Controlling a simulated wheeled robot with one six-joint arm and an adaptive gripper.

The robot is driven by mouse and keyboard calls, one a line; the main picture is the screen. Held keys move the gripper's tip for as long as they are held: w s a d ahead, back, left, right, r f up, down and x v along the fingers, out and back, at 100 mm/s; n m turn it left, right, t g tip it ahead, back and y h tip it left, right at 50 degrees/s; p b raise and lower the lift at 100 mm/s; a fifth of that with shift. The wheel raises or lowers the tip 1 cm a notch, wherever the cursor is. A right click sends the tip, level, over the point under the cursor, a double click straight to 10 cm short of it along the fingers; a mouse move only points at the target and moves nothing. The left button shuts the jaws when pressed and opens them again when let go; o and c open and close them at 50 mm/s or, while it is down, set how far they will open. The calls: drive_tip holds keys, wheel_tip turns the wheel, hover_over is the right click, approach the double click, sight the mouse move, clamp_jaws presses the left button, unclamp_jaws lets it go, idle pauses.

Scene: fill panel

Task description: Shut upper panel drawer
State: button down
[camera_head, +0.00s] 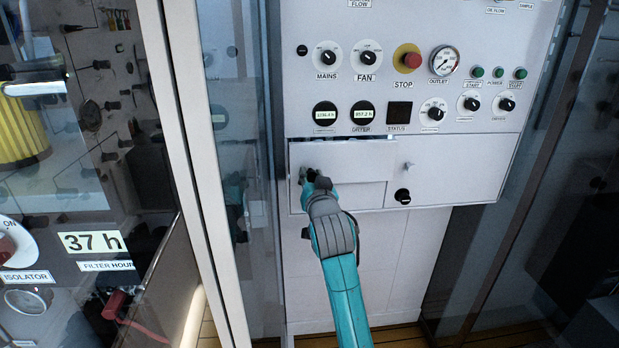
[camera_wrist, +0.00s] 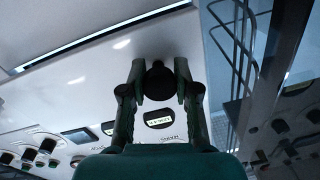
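The upper panel drawer (camera_head: 350,162) is a pale, wide front at the lower left of the panel in the head view. Its top edge shows a thin gap and it seems to stand slightly out from the panel. My gripper (camera_head: 309,177) is at the left part of this front. In the wrist view, my gripper (camera_wrist: 160,82) has its two fingers on either side of a dark round knob (camera_wrist: 158,78), seemingly touching it. The fingers are partly closed and the knob fills the space between them. In the head view my gripper mostly hides this knob.
A lower front (camera_head: 345,195) lies directly below the drawer. A small handle (camera_head: 408,165) and a black knob (camera_head: 402,196) sit to its right. Dials and a red stop button (camera_head: 407,58) are above. A glass door with a pale post (camera_head: 205,165) stands close on the left.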

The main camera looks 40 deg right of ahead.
sight(308, 169)
drive_tip(key=shift+x, duration=2)
drive_tip(key=shift+r, duration=0.1)
drive_tip(key=c, duration=0.8)
unclamp_jaws()
drive_tip(key=shift+w, duration=0.15)
drive_tip(key=v, duration=1.2)
